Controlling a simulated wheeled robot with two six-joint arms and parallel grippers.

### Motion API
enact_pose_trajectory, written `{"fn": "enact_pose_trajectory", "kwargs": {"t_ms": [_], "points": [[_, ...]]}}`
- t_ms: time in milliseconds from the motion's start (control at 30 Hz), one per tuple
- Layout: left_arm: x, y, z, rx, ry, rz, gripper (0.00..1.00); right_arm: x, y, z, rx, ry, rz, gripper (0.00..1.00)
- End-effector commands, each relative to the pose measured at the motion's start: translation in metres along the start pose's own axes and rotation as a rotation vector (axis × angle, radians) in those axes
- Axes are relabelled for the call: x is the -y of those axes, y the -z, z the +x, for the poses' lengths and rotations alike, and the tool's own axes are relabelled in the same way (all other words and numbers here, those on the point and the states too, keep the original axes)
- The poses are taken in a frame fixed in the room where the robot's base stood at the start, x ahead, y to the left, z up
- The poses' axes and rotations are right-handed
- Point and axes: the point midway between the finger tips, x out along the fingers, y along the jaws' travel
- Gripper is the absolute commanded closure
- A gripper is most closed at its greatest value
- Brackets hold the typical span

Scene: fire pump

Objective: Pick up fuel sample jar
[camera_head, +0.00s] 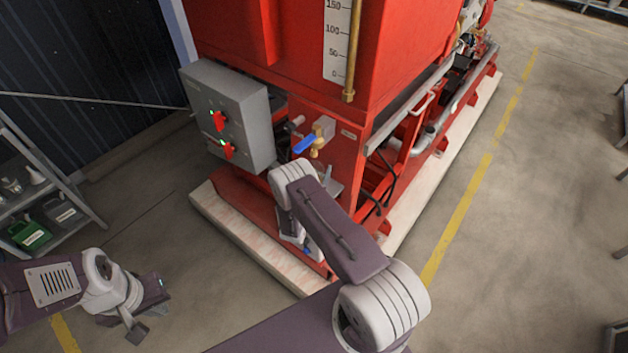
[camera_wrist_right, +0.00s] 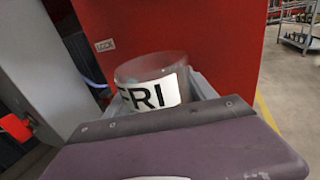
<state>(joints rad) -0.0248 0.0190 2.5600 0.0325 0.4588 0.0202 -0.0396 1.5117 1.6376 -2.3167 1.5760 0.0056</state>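The sample jar (camera_wrist_right: 152,80) is a clear cylinder with a white label showing the black letters "FRI". It stands in front of a red panel in the right wrist view. My right gripper (camera_wrist_right: 158,100) has grey finger parts on both sides of the jar; its purple body hides the jar's lower part. I cannot tell whether the fingers press on the jar. In the head view my right arm hides the jar and most of this gripper. My left gripper (camera_head: 150,310) is low at the left, fingers apart and empty, away from the jar.
The red pump unit (camera_head: 300,40) stands on a pale plinth (camera_head: 250,245). A grey control box (camera_head: 228,115) with red switches and a blue-handled valve (camera_head: 312,140) are close to my right arm. A shelf (camera_head: 40,185) with cans is at the left.

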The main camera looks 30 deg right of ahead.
Motion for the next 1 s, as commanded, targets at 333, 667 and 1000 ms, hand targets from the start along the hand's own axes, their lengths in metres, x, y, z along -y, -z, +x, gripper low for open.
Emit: {"fn": "enact_pose_trajectory", "kwargs": {"t_ms": [333,667,1000], "points": [[0.000,0.000,0.000,0.000,0.000,0.000,1.00,0.000,-0.001,0.000,0.002,0.000,0.001,0.95],[0.000,0.000,0.002,0.000,0.000,0.000,1.00,0.000,-0.021,0.000,0.003,0.000,0.002,0.95],[0.000,-0.001,0.011,0.000,0.000,0.000,1.00,-0.003,-0.033,-0.053,-0.002,-0.007,-0.003,0.95]]}}
